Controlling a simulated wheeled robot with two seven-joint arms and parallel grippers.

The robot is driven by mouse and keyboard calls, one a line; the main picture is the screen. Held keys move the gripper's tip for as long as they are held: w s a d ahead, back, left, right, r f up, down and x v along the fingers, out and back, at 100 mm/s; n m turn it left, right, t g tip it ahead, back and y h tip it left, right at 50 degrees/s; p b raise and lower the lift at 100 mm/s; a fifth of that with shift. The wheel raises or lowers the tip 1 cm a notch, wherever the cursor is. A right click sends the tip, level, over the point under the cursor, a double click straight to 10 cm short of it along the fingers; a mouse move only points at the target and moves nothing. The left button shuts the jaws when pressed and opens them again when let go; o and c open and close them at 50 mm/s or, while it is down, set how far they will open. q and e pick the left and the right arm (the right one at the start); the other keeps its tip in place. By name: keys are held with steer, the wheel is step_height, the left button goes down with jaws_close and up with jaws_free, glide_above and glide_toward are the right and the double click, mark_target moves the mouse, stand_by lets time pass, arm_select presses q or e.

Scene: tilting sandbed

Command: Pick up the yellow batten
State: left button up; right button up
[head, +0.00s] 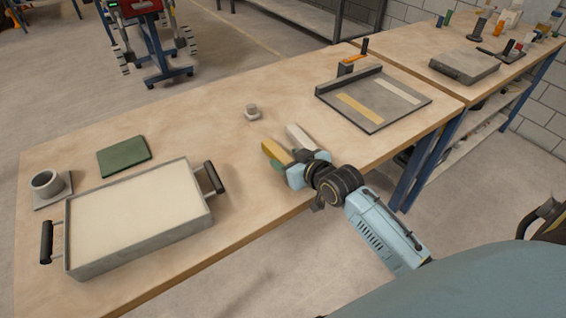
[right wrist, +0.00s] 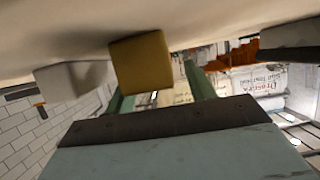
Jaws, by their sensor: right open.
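The yellow batten (head: 275,151) lies on the wooden bench near its front edge, left of a whitish batten (head: 299,137). My right gripper (head: 299,158) is low over the front edge, its jaws open at the near end of the yellow batten. In the right wrist view, the end of the yellow batten (right wrist: 140,64) shows large between the two green fingers (right wrist: 158,91), closer to the left finger. The whitish batten (right wrist: 68,78) is outside the fingers there. Contact between fingers and yellow batten cannot be made out. My left gripper is not in view.
A small knob (head: 252,112) stands mid-bench. A grey board (head: 371,119) with yellow and pale strips lies at the right.

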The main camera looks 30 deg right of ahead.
steer(key=shift+w, duration=0.1)
steer(key=c, duration=1.1)
